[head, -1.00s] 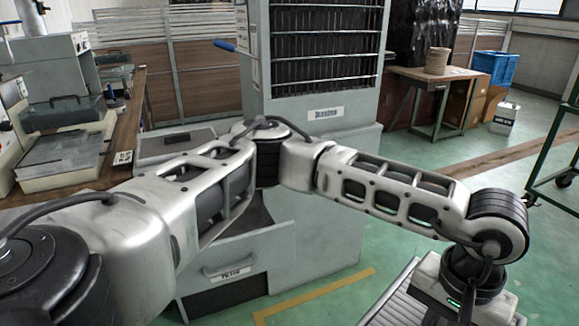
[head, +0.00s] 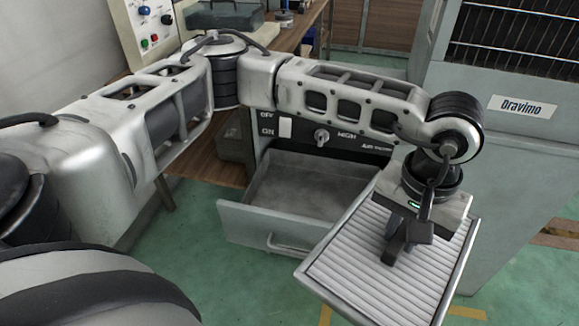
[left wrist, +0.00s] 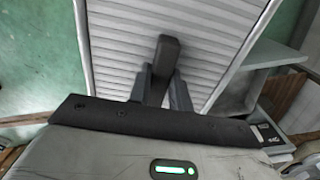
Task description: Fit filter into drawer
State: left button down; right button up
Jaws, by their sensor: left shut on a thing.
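The filter (head: 345,262) is a flat pale panel with ribbed pleats in a thin metal frame and a dark handle in its middle. My left gripper (head: 403,238) is shut on that handle and holds the filter tilted above the floor. In the left wrist view, the filter (left wrist: 215,60) fills the middle, and the dark fingers (left wrist: 162,88) pinch its handle. The drawer (head: 268,228) is a grey open tray, pulled out and empty where it shows. The filter is to the right of the drawer and covers its right front corner in the head view. My right gripper is out of view.
The drawer's unit has a dark switch panel (head: 352,160) above the opening, partly behind my left arm. A large grey cabinet (head: 515,150) with a dark grille stands at the right. A wooden bench is behind. Green floor (head: 250,290) is free in front.

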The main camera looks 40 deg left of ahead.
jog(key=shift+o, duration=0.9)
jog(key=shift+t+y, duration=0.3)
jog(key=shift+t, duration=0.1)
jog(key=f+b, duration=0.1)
jog(key=b, duration=0.1)
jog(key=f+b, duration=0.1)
jog(key=b, duration=0.2)
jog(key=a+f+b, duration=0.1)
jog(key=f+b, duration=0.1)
jog(key=b, duration=0.1)
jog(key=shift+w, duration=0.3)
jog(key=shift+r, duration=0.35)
